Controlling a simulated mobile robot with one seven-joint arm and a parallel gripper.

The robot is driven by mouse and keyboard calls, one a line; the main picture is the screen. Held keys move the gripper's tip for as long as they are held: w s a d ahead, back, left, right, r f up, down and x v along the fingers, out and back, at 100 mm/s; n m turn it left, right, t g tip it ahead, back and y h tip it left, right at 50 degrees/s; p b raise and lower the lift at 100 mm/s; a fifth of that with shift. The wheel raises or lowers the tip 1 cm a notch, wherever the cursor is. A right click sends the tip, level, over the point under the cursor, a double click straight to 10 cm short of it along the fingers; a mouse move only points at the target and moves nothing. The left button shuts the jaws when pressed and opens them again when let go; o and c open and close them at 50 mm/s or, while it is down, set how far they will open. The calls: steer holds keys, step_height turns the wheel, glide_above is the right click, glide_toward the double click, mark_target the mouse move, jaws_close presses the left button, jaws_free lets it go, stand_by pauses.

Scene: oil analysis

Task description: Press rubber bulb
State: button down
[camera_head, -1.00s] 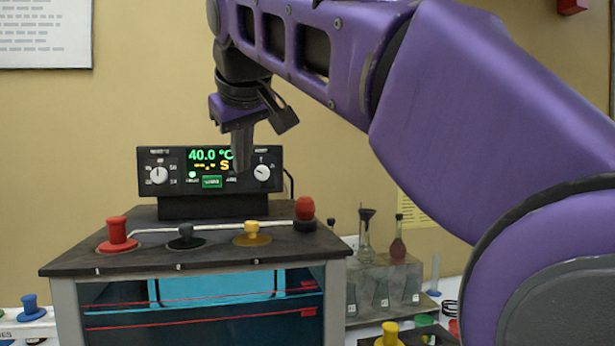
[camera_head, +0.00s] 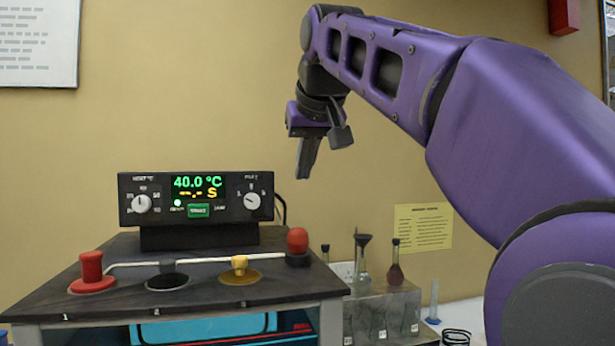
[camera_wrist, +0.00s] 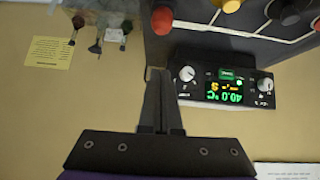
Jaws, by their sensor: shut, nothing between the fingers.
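The red rubber bulb (camera_head: 297,240) stands on a dark base at the right back corner of the dark bench top (camera_head: 215,285). A pale tube runs left from it. My gripper (camera_head: 304,176) points down above the bulb in the head view, with a clear gap between them; its fingers are shut and empty. In the wrist view the bulb (camera_wrist: 161,20) shows near the top, beyond the fingertips of my gripper (camera_wrist: 157,72). Nothing hides the bulb in either view.
The control box (camera_head: 197,199) with a 40.0 °C display stands just left of the gripper. Red (camera_head: 92,272), black and yellow (camera_head: 239,266) stoppers line the bench top. Flasks (camera_head: 362,258) and a rack stand to the right. The wall is behind.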

glide_above(298, 229)
steer(key=s, duration=0.1)
step_height(298, 229, down, 5)
steer(key=f, duration=0.3)
steer(key=shift+s+d+f+b, duration=0.1)
steer(key=shift+s+f+b, duration=0.1)
steer(key=shift+b, duration=0.1)
steer(key=shift+w+f, duration=0.1)
steer(key=shift+f, duration=0.4)
steer(key=shift+f+b, duration=0.65)
steer(key=shift+f, duration=0.4)
steer(key=shift+r+p, duration=0.2)
steer(key=shift+p, duration=0.1)
steer(key=p+v, duration=0.1)
steer(key=v, duration=1.1)
